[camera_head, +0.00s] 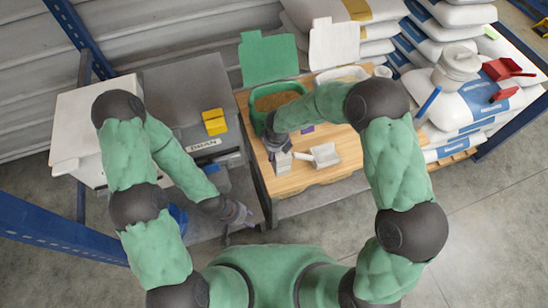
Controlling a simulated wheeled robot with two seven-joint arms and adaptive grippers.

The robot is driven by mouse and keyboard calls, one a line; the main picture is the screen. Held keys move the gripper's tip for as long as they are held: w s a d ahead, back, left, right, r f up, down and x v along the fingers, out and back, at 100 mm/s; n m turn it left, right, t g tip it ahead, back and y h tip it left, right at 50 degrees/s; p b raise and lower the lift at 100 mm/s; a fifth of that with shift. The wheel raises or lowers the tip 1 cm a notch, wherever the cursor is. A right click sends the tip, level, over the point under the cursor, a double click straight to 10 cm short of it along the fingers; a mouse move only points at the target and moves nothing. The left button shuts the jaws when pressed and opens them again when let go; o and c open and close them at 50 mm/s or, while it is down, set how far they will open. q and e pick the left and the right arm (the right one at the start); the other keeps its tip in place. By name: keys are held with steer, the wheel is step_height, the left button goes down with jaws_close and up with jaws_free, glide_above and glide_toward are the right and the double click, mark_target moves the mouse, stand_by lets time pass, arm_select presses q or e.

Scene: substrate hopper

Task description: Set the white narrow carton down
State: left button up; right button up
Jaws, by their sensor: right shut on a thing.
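My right gripper (278,146) is over the left part of the wooden tabletop (300,183), its fingers partly hidden by its own wrist. It is shut on a small white block, which looks like the white narrow carton (283,164). The carton shows just below the fingers, near the front left edge of the wood. I cannot tell whether its base touches the wood. My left gripper (242,214) hangs low in front of the grey cabinet, away from the carton. Its fingers are too small to read.
A white scoop (325,155) lies just right of the carton. A green tub (256,122) of brown grains stands behind, partly covered by my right arm. A grey drain unit (190,95) is left. Stacked sacks (465,105) with red scoops are right.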

steer(key=shift+f+b, duration=1.3)
steer(key=shift+f, duration=1.85)
steer(key=shift+f, duration=0.15)
steer(key=o, duration=1.6)
steer(key=p+v, duration=0.4)
steer(key=v, duration=0.8)
steer(key=shift+p, duration=0.35)
